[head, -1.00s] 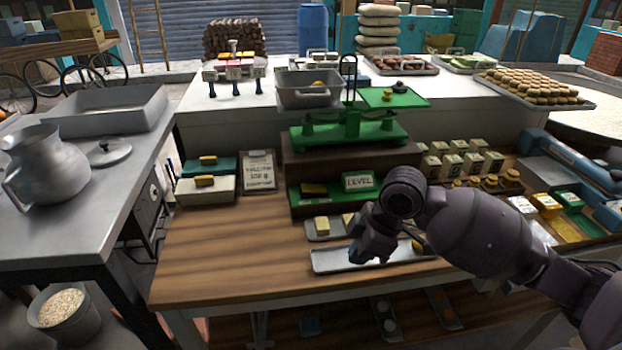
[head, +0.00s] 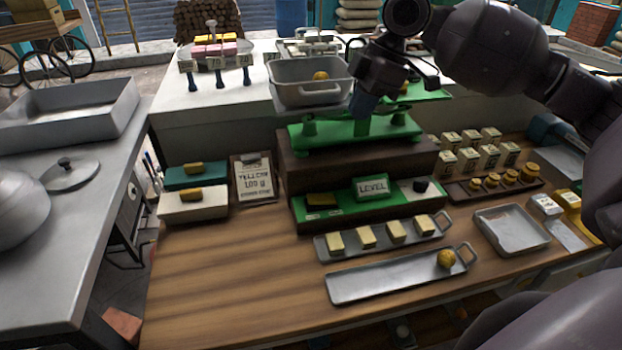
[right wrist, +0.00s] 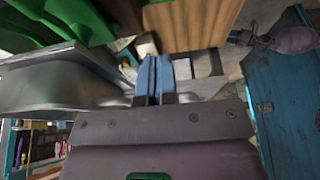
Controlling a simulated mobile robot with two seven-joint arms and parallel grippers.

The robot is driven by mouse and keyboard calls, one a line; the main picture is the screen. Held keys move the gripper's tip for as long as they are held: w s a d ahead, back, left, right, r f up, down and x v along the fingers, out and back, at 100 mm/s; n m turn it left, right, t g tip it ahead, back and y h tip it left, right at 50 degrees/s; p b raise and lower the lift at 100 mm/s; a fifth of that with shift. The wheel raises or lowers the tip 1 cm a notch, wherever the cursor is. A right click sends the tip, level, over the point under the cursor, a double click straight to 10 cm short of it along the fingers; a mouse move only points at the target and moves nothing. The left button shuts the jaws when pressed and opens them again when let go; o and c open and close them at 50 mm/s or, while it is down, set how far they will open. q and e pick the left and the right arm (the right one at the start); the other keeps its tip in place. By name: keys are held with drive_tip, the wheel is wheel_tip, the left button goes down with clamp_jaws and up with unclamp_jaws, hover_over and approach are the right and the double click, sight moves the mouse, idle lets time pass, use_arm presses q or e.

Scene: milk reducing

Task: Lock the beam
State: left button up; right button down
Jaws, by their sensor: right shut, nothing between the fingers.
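The green balance scale (head: 345,131) stands on a dark brown block (head: 350,168). Its beam is mostly hidden behind my right gripper and arm in the head view. A grey pan (head: 290,97) with a yellow ball (head: 320,76) sits on the scale's left side. Part of a green plate (head: 432,92) shows on the right. A green panel below carries a LEVEL sign (head: 372,187), a yellow piece (head: 321,200) and a black knob (head: 420,186). My right gripper (head: 364,106), with blue fingers, is shut and empty, just right of the pan. Its fingers (right wrist: 153,78) also show in the right wrist view.
A clipboard (head: 253,180) stands left of the block. The wooden counter's left front (head: 220,280) is clear.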

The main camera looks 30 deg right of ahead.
drive_tip(key=b, duration=0.2)
approach(314, 201)
drive_tip(key=x, duration=0.5)
drive_tip(key=shift+f, duration=0.25)
drive_tip(key=shift+w+a+f, duration=0.1)
drive_tip(key=shift+a+f, duration=0.1)
drive_tip(key=shift+f, duration=0.5)
use_arm(q)
drive_tip(key=f, duration=0.1)
drive_tip(key=s+f, duration=0.1)
drive_tip(key=shift+s+a+f, duration=0.1)
drive_tip(key=shift+s+f, duration=0.15)
drive_tip(key=shift+f, duration=0.1)
drive_tip(key=shift+w, duration=0.1)
